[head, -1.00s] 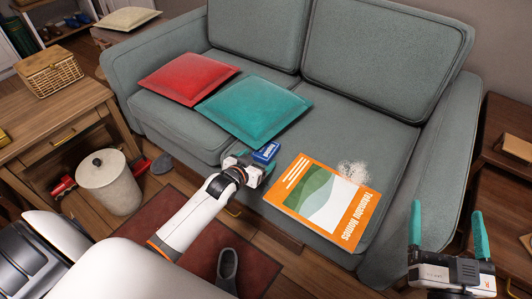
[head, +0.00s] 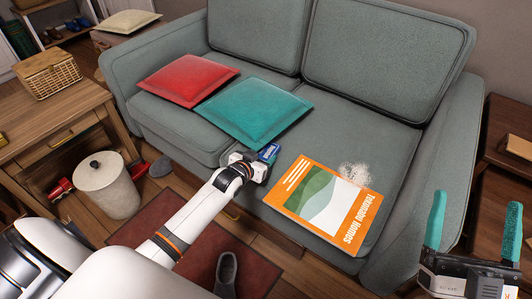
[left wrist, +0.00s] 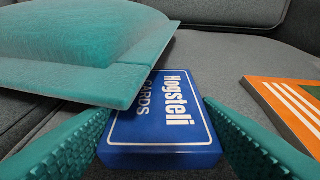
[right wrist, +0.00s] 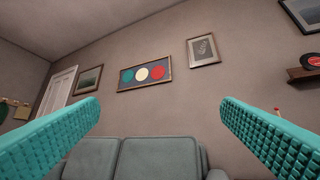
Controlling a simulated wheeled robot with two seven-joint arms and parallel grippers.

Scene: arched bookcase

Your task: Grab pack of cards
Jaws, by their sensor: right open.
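The pack of cards (head: 268,152) is a small blue box on the sofa seat, beside the teal cushion's lower corner. In the left wrist view the pack (left wrist: 165,120) shows white lettering and a white border, and its upper left part is hidden by the cushion. My left gripper (head: 258,165) is at the pack, with one finger on each side of it. The fingers (left wrist: 157,108) lie very close to the pack's sides; I cannot tell whether they press on it. My right gripper (head: 475,228) is open and empty in front of the sofa's right arm, fingers up.
The teal cushion (head: 253,110) and red cushion (head: 188,80) lie on the grey sofa (head: 345,110). An orange book (head: 325,205) lies right of the pack. A wooden desk (head: 50,115) and a lidded bin (head: 107,187) stand at the left.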

